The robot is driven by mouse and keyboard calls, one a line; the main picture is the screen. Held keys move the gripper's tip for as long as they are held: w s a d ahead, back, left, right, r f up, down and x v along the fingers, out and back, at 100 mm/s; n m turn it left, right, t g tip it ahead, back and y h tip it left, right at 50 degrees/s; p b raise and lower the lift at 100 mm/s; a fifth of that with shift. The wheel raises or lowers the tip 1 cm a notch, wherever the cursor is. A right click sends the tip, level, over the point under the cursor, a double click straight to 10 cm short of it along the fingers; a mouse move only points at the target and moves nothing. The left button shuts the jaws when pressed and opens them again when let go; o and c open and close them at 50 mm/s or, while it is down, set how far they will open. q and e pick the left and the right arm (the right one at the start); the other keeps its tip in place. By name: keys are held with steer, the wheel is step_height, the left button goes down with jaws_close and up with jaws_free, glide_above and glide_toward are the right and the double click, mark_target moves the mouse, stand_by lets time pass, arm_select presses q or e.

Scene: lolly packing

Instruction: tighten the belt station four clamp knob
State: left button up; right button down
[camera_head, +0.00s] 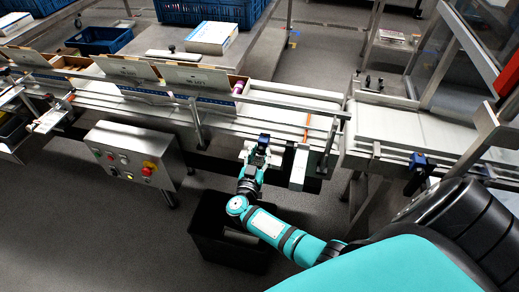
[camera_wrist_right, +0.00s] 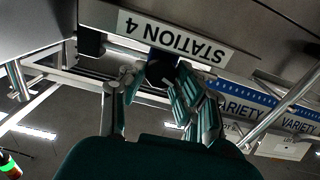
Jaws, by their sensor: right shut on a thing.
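The station four clamp knob is a small dark blue knob (camera_head: 264,140) on the front side of the belt. In the right wrist view the knob (camera_wrist_right: 160,66) sits just by the "STATION 4" label (camera_wrist_right: 172,38), which appears upside down. My right gripper (camera_head: 258,154) reaches up to the knob from below in the head view. In the right wrist view its fingers (camera_wrist_right: 158,82) are on both sides of the knob, shut on it. The fingers partly hide the knob. My left gripper is not in view.
Open cartons (camera_head: 128,70) stand on the belt to the left. A control box (camera_head: 130,163) with buttons hangs below the belt. A black bin (camera_head: 207,222) is on the floor beneath my right arm. Another blue knob (camera_head: 418,160) is farther right.

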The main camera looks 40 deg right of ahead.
steer(key=shift+m+b, duration=0.3)
steer(key=shift+m, duration=1.6)
steer(key=c, duration=1.2)
jaws_free()
steer(key=shift+c, duration=0.2)
steer(key=v, duration=0.7)
steer(key=shift+s+a, duration=0.15)
steer(key=shift+s, duration=0.1)
